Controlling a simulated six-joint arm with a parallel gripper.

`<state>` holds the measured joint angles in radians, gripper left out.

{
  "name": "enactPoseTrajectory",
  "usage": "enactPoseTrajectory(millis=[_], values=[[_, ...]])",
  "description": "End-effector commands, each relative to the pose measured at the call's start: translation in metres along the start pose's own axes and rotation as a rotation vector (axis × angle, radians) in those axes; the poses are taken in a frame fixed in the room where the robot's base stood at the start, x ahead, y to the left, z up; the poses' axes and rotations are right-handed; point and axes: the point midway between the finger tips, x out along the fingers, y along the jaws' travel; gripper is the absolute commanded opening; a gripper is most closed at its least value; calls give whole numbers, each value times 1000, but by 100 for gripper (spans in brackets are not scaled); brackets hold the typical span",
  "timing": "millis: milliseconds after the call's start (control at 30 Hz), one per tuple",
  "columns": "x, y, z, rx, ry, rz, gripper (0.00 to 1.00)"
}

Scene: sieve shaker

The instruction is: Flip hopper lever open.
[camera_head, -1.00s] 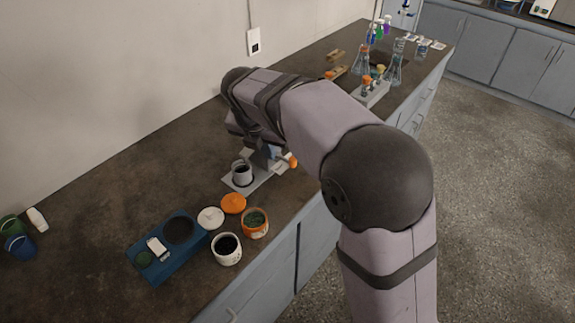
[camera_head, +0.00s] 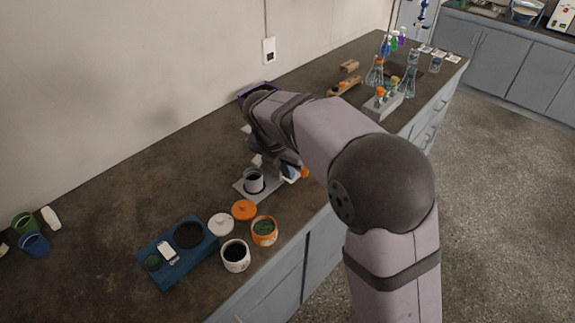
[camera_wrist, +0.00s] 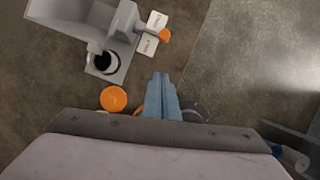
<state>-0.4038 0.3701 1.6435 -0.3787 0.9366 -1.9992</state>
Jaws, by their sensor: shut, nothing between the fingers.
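The grey hopper (camera_wrist: 70,20) fills the upper left of the wrist view; my arm mostly hides it in the head view. Its lever ends in an orange knob (camera_wrist: 165,35), which sticks out to the right of the hopper. The knob also shows partly in the head view (camera_head: 305,172), beside my arm. A cup with dark contents (camera_wrist: 107,62) stands on the grey base plate below the hopper. My gripper (camera_wrist: 161,74) has its blue fingers together and empty. In the wrist picture, the tips lie just below the knob, with a visible gap between them.
An orange lid (camera_head: 244,210), a white lid (camera_head: 221,224), an orange-rimmed jar (camera_head: 264,231) and a white jar (camera_head: 236,256) stand in front of the base. A blue scale (camera_head: 165,275) lies left of them. Flasks and a tube rack (camera_head: 382,103) stand farther back.

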Motion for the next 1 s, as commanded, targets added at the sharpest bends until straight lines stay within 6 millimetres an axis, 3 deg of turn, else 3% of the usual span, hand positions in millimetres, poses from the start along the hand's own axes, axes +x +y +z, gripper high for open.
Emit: enactPoseTrajectory(millis=[367,600,1000], values=[[68,-1,-1,-1,4,-4,0],[77,0,27,2,2,-1,0],[83,0,36,-1,2,1,0]])
